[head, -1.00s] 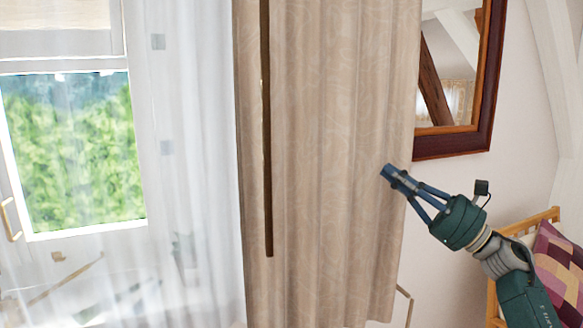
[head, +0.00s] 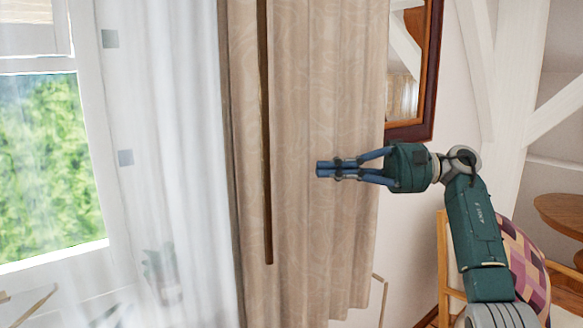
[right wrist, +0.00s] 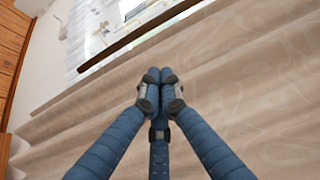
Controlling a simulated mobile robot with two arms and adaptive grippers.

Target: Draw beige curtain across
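The beige curtain (head: 325,80) hangs in vertical folds across the middle of the head view. A dark brown rod (head: 266,150) hangs upright in front of its left part. My right gripper (head: 319,169) points left in front of the curtain, right of the rod and apart from it. Its blue fingers are together at the tips, with nothing seen between them. In the right wrist view, the curtain (right wrist: 250,95) fills much of the picture, and the rod (right wrist: 125,40) lies beyond the fingertips. I cannot tell whether the fingertips touch the cloth. My left gripper is not in view.
A white sheer curtain (head: 165,90) and a bright window (head: 45,160) are at left. A framed mirror (head: 428,75) hangs on the wall at right. A wooden chair with a patchwork cushion (head: 525,265) and a round table (head: 565,212) stand at lower right.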

